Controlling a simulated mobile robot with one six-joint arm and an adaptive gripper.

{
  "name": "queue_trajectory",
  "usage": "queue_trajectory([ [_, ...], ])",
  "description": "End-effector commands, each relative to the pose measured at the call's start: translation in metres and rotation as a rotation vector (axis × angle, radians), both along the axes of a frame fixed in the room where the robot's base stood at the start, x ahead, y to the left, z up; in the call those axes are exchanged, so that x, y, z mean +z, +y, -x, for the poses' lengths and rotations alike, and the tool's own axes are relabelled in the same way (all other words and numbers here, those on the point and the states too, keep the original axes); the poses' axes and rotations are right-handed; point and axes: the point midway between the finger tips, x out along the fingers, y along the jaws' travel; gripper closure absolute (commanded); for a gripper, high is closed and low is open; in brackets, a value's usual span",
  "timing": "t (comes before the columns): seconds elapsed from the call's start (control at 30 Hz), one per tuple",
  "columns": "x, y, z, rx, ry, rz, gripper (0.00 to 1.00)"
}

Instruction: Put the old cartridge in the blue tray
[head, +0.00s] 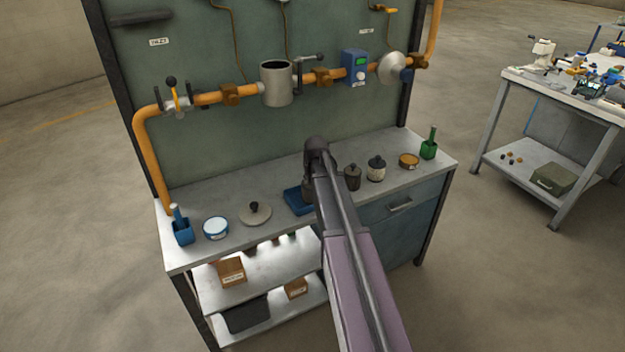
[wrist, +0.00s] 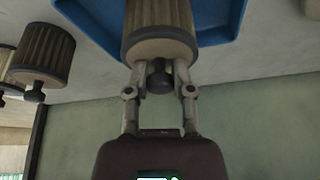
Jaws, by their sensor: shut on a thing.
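My gripper (wrist: 160,70) is shut on the dark knob of a brownish, ribbed cartridge (wrist: 158,22) with a dark band at its knob end. The cartridge is in front of the blue tray (wrist: 222,32) in the wrist view. The blue tray also shows in the head view (head: 294,200) on the bench top, partly covered by my arm. My gripper and most of the held cartridge are hidden behind my arm there. The cartridge's far end is out of the wrist view, so I cannot tell whether it touches the tray floor.
A dark cartridge (head: 352,177) and a pale jar-like one (head: 376,169) stand right of my arm. A round lid (head: 255,213), a white-blue tin (head: 215,228) and a blue brush holder (head: 182,232) are left. A yellow tin (head: 409,160) and orange pipe (head: 215,97) are also close.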

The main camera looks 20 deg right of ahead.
Motion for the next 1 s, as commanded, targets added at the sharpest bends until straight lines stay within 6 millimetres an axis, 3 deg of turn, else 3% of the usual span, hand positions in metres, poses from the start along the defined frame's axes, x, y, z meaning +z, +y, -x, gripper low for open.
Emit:
queue_trajectory([
  [0.07, -0.003, 0.000, 0.000, 0.000, 0.000, 0.000, 1.00],
  [0.1, -0.002, 0.000, 0.000, 0.000, 0.000, 0.000, 0.57],
  [0.2, -0.002, 0.000, 0.000, 0.000, 0.000, 0.000, 0.35],
  [0.67, 0.000, 0.000, 0.000, 0.000, 0.000, 0.000, 0.35],
  [1.0, 0.017, 0.001, 0.006, -0.001, 0.000, 0.000, 0.35],
])
